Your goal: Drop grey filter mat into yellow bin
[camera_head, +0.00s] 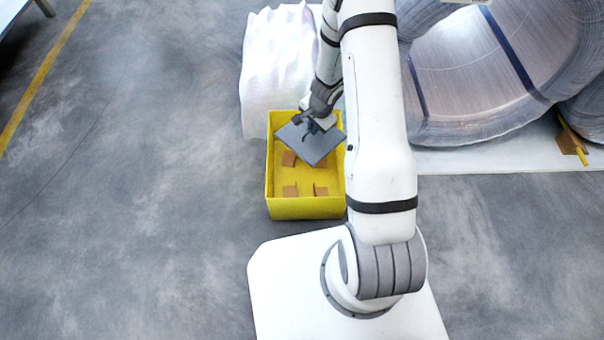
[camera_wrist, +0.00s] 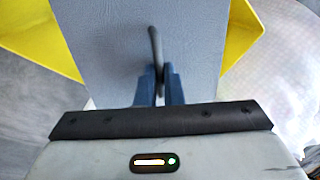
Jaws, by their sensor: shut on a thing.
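The grey filter mat (camera_head: 314,146) is a flat square sheet over the back part of the yellow bin (camera_head: 306,207) in the head view. My gripper (camera_head: 312,127) is shut on a dark upright tab or handle on the mat's upper face. In the wrist view the mat (camera_wrist: 110,45) fills the middle, and the blue fingers of my gripper (camera_wrist: 159,82) pinch the dark tab. The yellow bin (camera_wrist: 240,40) shows at both sides behind the mat. I cannot tell exactly how high the mat is above the bin floor.
Several small brown pieces (camera_head: 290,191) lie in the bin. A white wrapped bundle (camera_head: 270,65) stands behind it. A large wrapped coil (camera_head: 470,75) is at the right on a pale base, with a brown and yellow piece (camera_head: 571,141) near its edge. The floor at left is clear.

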